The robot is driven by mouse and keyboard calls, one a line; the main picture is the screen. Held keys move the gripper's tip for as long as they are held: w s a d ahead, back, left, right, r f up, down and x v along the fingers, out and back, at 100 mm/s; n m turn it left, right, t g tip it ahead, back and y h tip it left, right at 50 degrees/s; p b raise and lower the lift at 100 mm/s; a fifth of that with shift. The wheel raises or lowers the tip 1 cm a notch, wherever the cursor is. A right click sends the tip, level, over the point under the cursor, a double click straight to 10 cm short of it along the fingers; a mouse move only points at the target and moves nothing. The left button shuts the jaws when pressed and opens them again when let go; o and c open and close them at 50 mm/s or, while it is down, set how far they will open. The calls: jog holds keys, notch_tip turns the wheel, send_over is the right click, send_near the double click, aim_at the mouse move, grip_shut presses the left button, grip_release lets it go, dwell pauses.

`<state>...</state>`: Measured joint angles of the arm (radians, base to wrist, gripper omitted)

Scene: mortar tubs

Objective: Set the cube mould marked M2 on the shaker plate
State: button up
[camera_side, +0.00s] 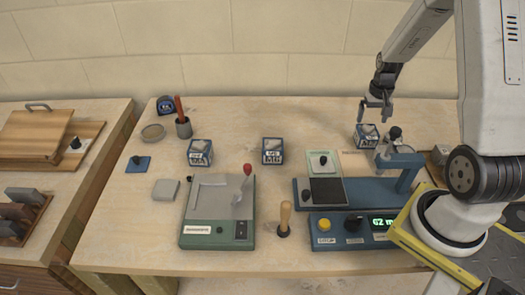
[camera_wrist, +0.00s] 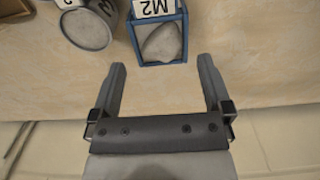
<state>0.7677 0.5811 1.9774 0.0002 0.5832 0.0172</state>
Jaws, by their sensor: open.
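The M2 cube mould (camera_wrist: 158,35) is a blue-edged box with a grey, mounded top and a white label reading M2 in the wrist view. In the side view, a matching mould (camera_side: 366,136) stands at the right back of the bench, just below my gripper (camera_side: 376,108). My gripper is open and empty; in the wrist view its fingertips (camera_wrist: 163,72) are spread, with the mould just beyond them and apart. A green machine (camera_side: 218,238) with a grey plate (camera_side: 209,198), a corner stop and a red-knobbed lever looks like the shaker; nothing stands on its plate.
Two similar moulds (camera_side: 200,152) (camera_side: 272,151) stand further left. A grey round container (camera_wrist: 88,30) is beside M2 in the wrist view. A blue instrument (camera_side: 350,232) with a lit display stands at right. A wooden-handled tool (camera_side: 284,220) stands between the machines.

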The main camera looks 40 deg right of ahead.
aim_at(368, 131)
jog(key=shift+r, duration=2.15)
jog(key=a+r+n+t, duration=0.1)
jog(key=a+n, duration=0.3)
jog(key=a, duration=1)
jog(key=s+a+r+n+t, duration=0.1)
jog(key=a+n, duration=0.4)
jog(key=a, duration=0.9)
jog(key=shift+s+a+r+t, duration=0.25)
jog(key=shift+a+r+t, duration=0.05)
jog(key=shift+r, duration=0.15)
jog(key=shift+r, duration=0.15)
